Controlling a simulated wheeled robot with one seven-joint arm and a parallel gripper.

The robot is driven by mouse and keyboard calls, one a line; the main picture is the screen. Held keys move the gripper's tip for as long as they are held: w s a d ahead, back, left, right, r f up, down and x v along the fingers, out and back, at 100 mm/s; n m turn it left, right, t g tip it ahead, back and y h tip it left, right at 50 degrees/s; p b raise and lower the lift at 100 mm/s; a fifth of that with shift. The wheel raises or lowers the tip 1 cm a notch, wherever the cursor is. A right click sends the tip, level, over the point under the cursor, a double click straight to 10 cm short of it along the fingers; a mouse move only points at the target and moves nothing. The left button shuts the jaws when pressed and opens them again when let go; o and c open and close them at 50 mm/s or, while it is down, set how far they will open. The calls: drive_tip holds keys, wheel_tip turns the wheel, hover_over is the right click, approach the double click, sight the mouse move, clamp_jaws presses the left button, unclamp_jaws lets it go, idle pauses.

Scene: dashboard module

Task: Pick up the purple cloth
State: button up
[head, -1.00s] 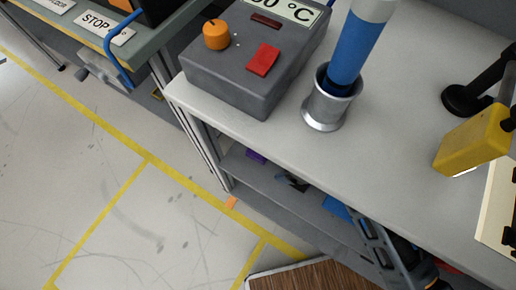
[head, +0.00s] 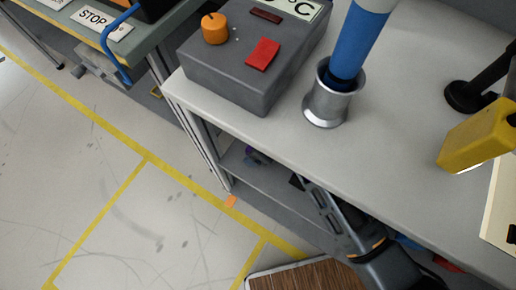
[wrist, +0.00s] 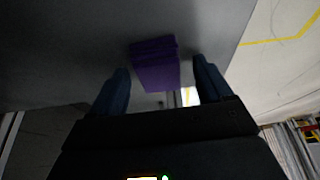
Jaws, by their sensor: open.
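The purple cloth (wrist: 156,72) is a small folded block on the grey shelf surface in the wrist view. It lies ahead of my gripper (wrist: 160,66), between the lines of its two dark blue fingers. The fingers are spread with a gap on either side of the cloth. I cannot tell whether they reach around it. In the head view, only a bit of the purple cloth (head: 248,150) shows on the lower shelf under the workbench. My arm reaches in under the bench top, which hides much of the gripper there.
The bench top (head: 240,135) overhangs the lower shelf (head: 285,208). On it stand a grey control box (head: 225,75), a metal cup (head: 325,105) with a blue cylinder (head: 355,45), and a yellow device (head: 475,135). The floor at left is clear.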

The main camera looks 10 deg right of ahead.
drive_tip(key=c, duration=1)
drive_tip(key=shift+c, duration=0.2)
drive_tip(key=shift+r, duration=0.1)
drive_tip(key=shift+r, duration=0.4)
drive_tip(key=r, duration=0.2)
drive_tip(key=shift+s+a+r+p, duration=0.3)
drive_tip(key=shift+r, duration=0.05)
drive_tip(key=s+a, duration=1.2)
